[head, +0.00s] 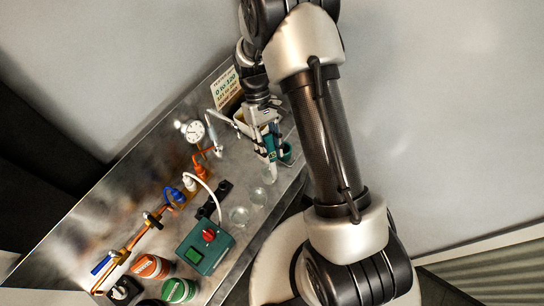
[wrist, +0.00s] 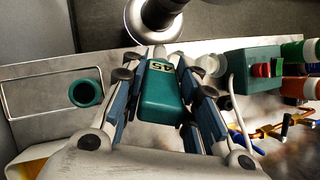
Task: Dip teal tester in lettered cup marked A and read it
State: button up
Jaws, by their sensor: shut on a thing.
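My gripper (head: 268,140) is shut on the teal tester (head: 272,153), a boxy handheld body; in the wrist view the tester (wrist: 160,98) sits between the fingers of my gripper (wrist: 160,90). The tester's lower end points down at a clear glass cup (head: 269,174) near the bench's right edge. I cannot tell whether its tip is inside the cup. Two more clear cups, one in the middle (head: 258,195) and one nearer (head: 239,216), stand in a row. No cup letters are readable.
A round teal holder (wrist: 86,93) stands beside the gripper.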

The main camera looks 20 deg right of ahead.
dwell(0.5)
jog(key=t+b, duration=0.3)
jog(key=t, duration=0.1)
jog(key=shift+s+f, duration=0.1)
jog(key=shift+f+t+b, duration=0.1)
jog(key=shift+t+b, duration=0.8)
jog(key=shift+b, duration=0.15)
jog(key=shift+t+b, duration=0.3)
jog(key=shift+r, duration=0.2)
